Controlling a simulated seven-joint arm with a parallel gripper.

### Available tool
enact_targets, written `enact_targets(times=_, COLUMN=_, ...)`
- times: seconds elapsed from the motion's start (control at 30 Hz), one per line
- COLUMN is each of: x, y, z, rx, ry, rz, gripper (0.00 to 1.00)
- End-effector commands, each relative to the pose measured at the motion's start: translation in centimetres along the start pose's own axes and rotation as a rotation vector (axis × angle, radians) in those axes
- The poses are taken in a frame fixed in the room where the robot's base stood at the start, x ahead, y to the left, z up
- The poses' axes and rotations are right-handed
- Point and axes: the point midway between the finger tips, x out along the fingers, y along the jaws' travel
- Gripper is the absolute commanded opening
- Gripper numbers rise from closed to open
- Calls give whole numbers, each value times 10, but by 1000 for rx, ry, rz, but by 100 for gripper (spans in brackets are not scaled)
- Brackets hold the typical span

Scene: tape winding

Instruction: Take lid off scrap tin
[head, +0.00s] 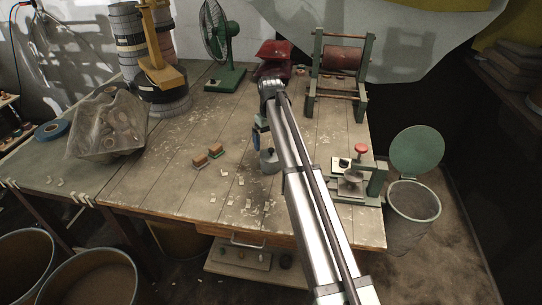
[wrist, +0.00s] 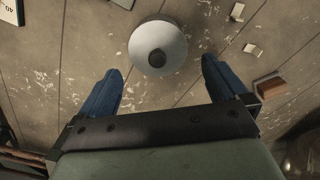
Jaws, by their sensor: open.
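A small grey tin (head: 270,165) stands on the workbench, partly hidden by my arm. In the wrist view its round pale lid (wrist: 140,45) is on, with a dark round knob (wrist: 157,57) in the middle. I take this for the scrap tin. My gripper (wrist: 162,68) is open and empty, its blue fingers spread to either side below the lid in the picture. In the head view my gripper (head: 257,138) is above the tin; I cannot tell the exact gap.
A green press (head: 360,180) stands to the right, a winding frame (head: 340,70) and fan (head: 222,45) behind.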

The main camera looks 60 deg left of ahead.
Motion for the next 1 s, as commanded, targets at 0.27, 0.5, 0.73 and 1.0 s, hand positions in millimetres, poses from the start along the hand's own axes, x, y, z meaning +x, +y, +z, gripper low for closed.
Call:
enact_targets(times=0.27, x=26, y=2, z=2, rx=0, ry=-2, rz=-1, gripper=100)
enact_targets(times=0.5, x=51, y=3, z=1, rx=0, ry=0, rz=0, gripper=100)
enact_targets(times=0.73, x=51, y=3, z=1, rx=0, ry=0, rz=1, gripper=98)
enact_targets(times=1.0, x=51, y=3, z=1, rx=0, ry=0, rz=0, gripper=72)
